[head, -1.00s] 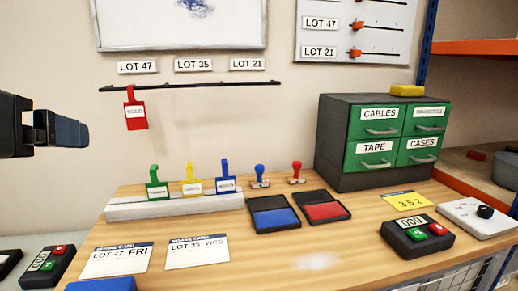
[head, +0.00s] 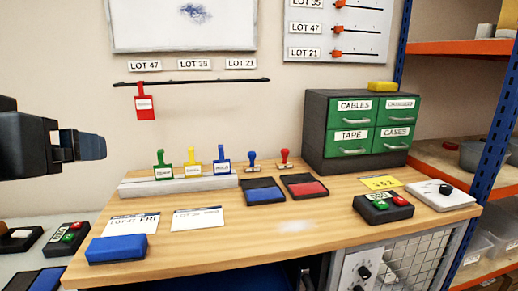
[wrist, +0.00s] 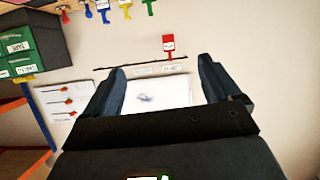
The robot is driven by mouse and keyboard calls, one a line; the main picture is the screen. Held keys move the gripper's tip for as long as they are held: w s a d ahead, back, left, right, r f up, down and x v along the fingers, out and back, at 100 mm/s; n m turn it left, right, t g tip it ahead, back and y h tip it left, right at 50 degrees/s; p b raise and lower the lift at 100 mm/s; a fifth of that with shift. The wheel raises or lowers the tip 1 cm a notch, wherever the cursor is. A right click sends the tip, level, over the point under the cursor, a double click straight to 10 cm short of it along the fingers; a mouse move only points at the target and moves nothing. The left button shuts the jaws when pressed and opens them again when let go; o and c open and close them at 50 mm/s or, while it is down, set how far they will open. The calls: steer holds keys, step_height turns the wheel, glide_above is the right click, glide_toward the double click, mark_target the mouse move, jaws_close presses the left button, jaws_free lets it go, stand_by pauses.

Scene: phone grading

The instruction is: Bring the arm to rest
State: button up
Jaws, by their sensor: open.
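My gripper (head: 92,146) is at the left edge of the head view, raised in front of the wall and above the workbench (head: 330,228). In the wrist view my gripper (wrist: 158,84) shows two dark fingers spread wide apart with nothing between them. The whiteboard (wrist: 160,95) on the wall shows behind the fingers. My gripper touches nothing that I can see.
A red tag (head: 146,107) hangs from the wall rail (head: 190,81) under LOT 47, to the right of my gripper. The tag rack (head: 180,187), stamps, ink pads, cards and a green drawer cabinet (head: 359,132) stand on the bench. A blue shelf post (head: 492,140) is at right.

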steer(key=w+d+f+n+t, duration=0.1)
steer(key=w+d+f, duration=0.2)
steer(key=d+f, duration=0.4)
steer(key=w+d+f+n, duration=0.15)
steer(key=d+f, duration=0.25)
steer(key=f, duration=0.5)
steer(key=s+d+f, duration=0.4)
steer(key=d+f, duration=1)
steer(key=d, duration=0.3)
steer(key=s+d+f, duration=0.3)
steer(key=s+d, duration=0.3)
steer(key=s, duration=0.2)
steer(key=s+d+f, duration=0.3)
steer(key=s+d, duration=0.3)
steer(key=s, duration=0.1)
steer(key=s+d+r+m+h, duration=0.1)
steer(key=s+d+r+m, duration=0.1)
steer(key=s, duration=0.6)
steer(key=s+d+r+m+h, duration=0.2)
steer(key=s+d+r+m, duration=0.1)
steer(key=s, duration=0.6)
steer(key=shift+d+r, duration=0.3)
steer(key=shift+r, duration=0.45)
